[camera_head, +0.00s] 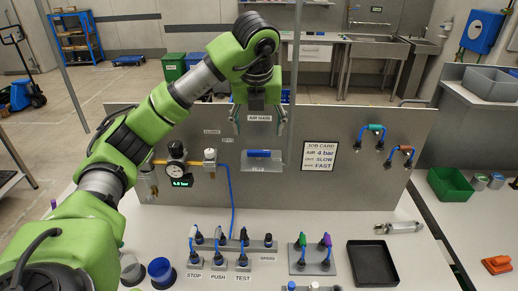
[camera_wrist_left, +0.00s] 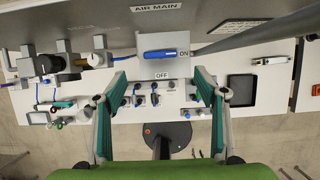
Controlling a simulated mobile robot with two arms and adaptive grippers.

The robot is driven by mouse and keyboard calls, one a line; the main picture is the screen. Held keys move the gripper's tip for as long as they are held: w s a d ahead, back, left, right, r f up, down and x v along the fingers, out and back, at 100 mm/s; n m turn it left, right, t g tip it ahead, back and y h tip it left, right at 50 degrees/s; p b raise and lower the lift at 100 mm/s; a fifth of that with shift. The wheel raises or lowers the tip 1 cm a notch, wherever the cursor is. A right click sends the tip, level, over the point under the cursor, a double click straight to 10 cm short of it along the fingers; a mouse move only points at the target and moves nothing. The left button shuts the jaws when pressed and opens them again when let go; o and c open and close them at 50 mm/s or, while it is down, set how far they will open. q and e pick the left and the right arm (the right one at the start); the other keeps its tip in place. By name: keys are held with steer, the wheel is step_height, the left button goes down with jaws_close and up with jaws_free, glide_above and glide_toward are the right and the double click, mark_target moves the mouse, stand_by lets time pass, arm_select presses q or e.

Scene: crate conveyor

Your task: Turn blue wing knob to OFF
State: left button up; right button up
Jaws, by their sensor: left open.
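The blue wing knob (camera_head: 259,153) is on the upright grey panel, below the AIR MAIN label. In the left wrist view the knob (camera_wrist_left: 162,53) lies horizontal, with one end toward the ON mark (camera_wrist_left: 183,51) at its right. The OFF mark (camera_wrist_left: 161,75) is below it. My left gripper (camera_head: 258,122) is open and empty in front of the panel, slightly above the knob in the head view. In the left wrist view its two fingers (camera_wrist_left: 158,82) are spread wide, apart from the knob. My right gripper is in neither view.
A pressure gauge (camera_head: 177,167) and fittings are left of the knob. A thin grey pole (camera_head: 296,80) passes close to the knob's right. Several switches (camera_head: 219,253) and a black tray (camera_head: 372,263) are on the white table below.

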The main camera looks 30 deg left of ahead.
mark_target(259, 151)
arm_select(q)
steer(key=p+x, duration=0.2)
steer(key=x, duration=0.8)
steer(key=shift+f, duration=0.2)
steer(key=c, duration=1.1)
